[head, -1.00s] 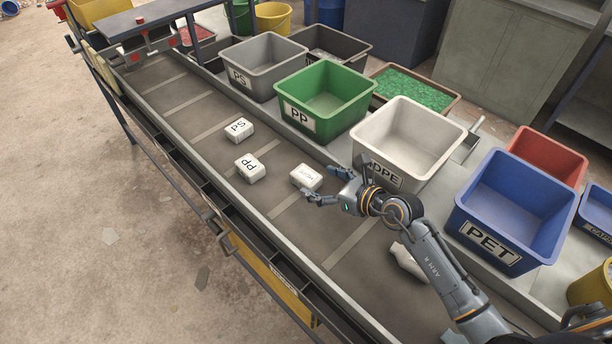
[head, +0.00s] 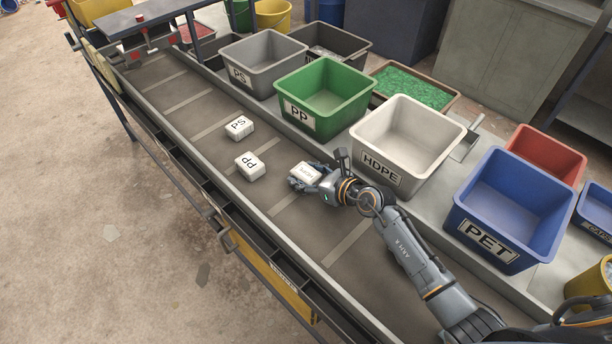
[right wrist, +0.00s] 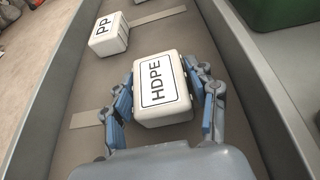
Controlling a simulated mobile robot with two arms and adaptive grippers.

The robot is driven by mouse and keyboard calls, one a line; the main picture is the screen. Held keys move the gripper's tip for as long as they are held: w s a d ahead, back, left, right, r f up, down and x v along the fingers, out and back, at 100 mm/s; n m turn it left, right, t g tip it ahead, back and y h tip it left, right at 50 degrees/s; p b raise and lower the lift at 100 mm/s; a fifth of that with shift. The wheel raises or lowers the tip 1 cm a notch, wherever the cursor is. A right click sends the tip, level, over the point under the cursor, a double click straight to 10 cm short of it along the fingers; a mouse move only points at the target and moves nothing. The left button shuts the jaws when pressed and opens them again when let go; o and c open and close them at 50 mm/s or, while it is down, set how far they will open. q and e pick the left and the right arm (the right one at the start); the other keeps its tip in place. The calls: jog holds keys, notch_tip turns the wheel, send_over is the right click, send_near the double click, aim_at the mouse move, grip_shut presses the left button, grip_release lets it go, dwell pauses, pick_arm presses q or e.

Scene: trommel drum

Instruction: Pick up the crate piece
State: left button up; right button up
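No piece is labelled "crate"; the piece at my right gripper is a white block marked HDPE (head: 305,172), lying on the conveyor belt. In the right wrist view the HDPE block (right wrist: 163,90) sits between the two fingers of my right gripper (right wrist: 166,105). The fingers stand apart on either side of it, with a narrow gap showing on the right. In the head view my right gripper (head: 312,181) reaches the block from the right, and its fingers partly hide it. My left gripper is not in view.
White blocks marked PP (head: 250,166) and PS (head: 239,127) lie farther up the belt (head: 285,215). Along the far side stand a grey PS bin (head: 252,77), green PP bin (head: 305,115), white HDPE bin (head: 385,170) and blue PET bin (head: 490,235).

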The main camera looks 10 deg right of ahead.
aim_at(306, 173)
jog(key=c, duration=0.6)
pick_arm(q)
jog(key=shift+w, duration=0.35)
pick_arm(e)
jog(key=shift+o, duration=0.2)
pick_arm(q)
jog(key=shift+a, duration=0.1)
pick_arm(e)
jog(key=shift+r, duration=0.45)
jog(key=r, duration=0.2)
jog(key=shift+s+r, duration=0.2)
jog(key=shift+r, duration=0.2)
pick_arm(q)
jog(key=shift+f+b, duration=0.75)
pick_arm(e)
jog(key=s+r, duration=0.9)
jog(key=s, duration=0.4)
jog(key=shift+s+d+r, duration=0.15)
jog(key=shift+s+d, duration=0.15)
jog(key=shift+d, duration=0.15)
